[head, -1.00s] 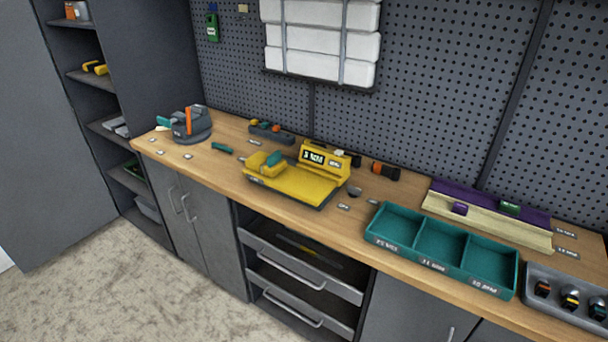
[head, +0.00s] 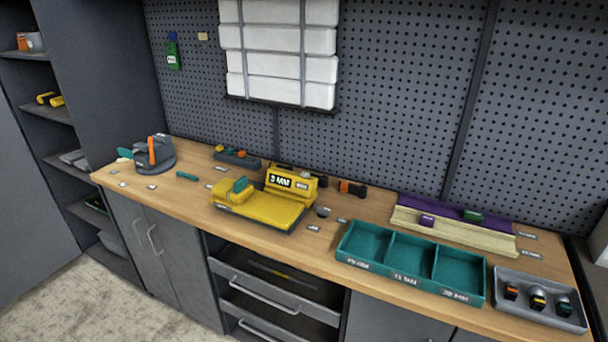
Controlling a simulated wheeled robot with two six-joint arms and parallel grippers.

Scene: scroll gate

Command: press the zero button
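A yellow machine (head: 258,209) like a bench scale sits in the middle of the wooden workbench. Its raised box at the back has a dark display (head: 279,181) with light characters that look like a number and "MM". A small light label or button (head: 302,185) is right of the display; its text is too small to read. Neither of my grippers is in view.
A teal three-compartment tray (head: 408,265) and a grey tray (head: 540,300) with several dark knobs stand at the right. A cream and purple rail (head: 452,222) lies behind. A grey device with an orange lever (head: 154,153) stands far left. Drawers (head: 275,284) below hang partly open.

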